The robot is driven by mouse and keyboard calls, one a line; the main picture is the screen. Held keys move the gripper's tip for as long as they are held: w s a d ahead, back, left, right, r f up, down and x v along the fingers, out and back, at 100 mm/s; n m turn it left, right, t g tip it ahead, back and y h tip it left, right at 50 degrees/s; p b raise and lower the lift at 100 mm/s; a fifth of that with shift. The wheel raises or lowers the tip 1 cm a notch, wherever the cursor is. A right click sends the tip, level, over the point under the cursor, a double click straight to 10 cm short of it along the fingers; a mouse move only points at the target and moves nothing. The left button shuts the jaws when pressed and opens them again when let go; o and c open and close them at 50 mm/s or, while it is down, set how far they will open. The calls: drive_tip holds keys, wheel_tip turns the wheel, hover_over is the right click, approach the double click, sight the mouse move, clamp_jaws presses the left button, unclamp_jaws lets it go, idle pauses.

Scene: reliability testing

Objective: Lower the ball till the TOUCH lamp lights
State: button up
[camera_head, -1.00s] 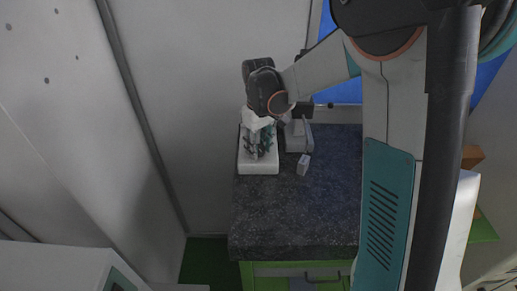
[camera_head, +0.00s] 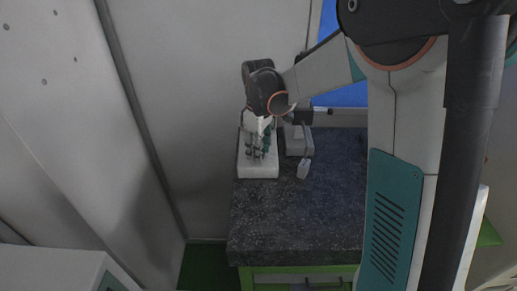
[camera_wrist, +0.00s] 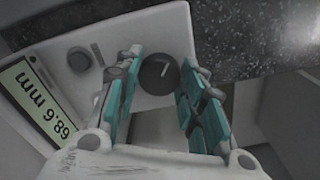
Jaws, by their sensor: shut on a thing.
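My gripper (camera_wrist: 162,68), with teal-padded fingers, is shut on a dark round ball (camera_wrist: 158,76) with a pale streak on it. The ball is between the fingertips, over a white instrument (camera_wrist: 182,30). Whether ball and instrument touch cannot be told. No lit lamp can be made out. In the head view my gripper (camera_head: 260,152) points down over the instrument (camera_head: 258,171); the ball is not discernible there.
The instrument stands at the left back of a dark speckled worktop (camera_head: 285,220). Just right of it are a grey-white unit (camera_head: 298,143) and a small white block (camera_head: 303,168). A pale wall (camera_head: 200,100) rises close on the left. The worktop's front is clear.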

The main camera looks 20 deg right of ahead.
drive_tip(key=o, duration=1)
drive_tip(key=shift+o, duration=0.2)
wheel_tip(320, 180, up, 12)
idle(0.5)
